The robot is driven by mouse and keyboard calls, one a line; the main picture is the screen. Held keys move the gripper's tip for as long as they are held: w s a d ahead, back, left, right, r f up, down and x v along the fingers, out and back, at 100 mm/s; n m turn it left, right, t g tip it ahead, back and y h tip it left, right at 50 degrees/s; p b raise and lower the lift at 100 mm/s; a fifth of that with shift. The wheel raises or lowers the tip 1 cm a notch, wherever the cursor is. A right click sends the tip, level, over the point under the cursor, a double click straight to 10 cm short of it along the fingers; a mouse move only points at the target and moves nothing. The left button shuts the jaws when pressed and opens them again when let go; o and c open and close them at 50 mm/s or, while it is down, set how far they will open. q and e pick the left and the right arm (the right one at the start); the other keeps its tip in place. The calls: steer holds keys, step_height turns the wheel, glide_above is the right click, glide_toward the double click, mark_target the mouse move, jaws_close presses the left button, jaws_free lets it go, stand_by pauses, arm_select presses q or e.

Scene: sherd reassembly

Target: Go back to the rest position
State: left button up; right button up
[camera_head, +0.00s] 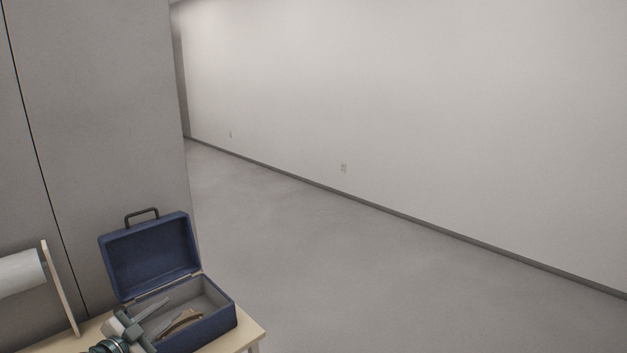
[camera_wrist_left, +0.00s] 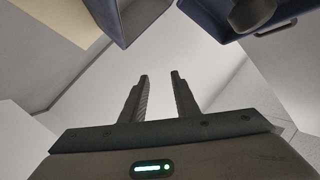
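My left gripper (camera_head: 172,309) is at the lower left of the head view, over the open front of a blue toolbox (camera_head: 220,318). In the left wrist view the gripper (camera_wrist_left: 160,76) has its two fingers apart, with nothing between them. A brown curved piece, perhaps a sherd (camera_head: 185,321), shows inside the box beside the fingers; I cannot tell if they touch it. My right gripper is in neither view.
The toolbox's lid (camera_head: 150,255) stands raised behind it, with a dark handle on top. The box sits on a pale wooden table (camera_head: 249,331) near its right corner. A white roll (camera_head: 20,272) on a wooden stand is at left. The floor to the right is clear.

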arm_select(q)
steer(key=s+d+f+n+g+y, duration=0.4)
steer(key=s+d+f+n, duration=0.2)
steer(key=s+d+f, duration=0.9)
steer(key=s+d+f+n+g, duration=0.1)
steer(key=s+d+g, duration=0.15)
steer(key=s, duration=0.85)
steer(key=s+d+f+n+g, duration=0.1)
steer(key=s+d+g, duration=0.15)
steer(key=s, duration=0.75)
steer(key=s+d+f+n+g, duration=0.1)
steer(key=s+d+g, duration=0.15)
steer(key=s, duration=0.85)
step_height(320, 180, down, 28)
steer(key=s+g, duration=0.1)
steer(key=g, duration=0.1)
steer(key=s+a+f, duration=0.2)
steer(key=s+f, duration=0.6)
steer(key=s, duration=0.1)
steer(key=s+a+f+g, duration=0.1)
steer(key=s+f, duration=0.8)
steer(key=shift+a+f+m, duration=0.25)
steer(key=shift+a+m, duration=0.15)
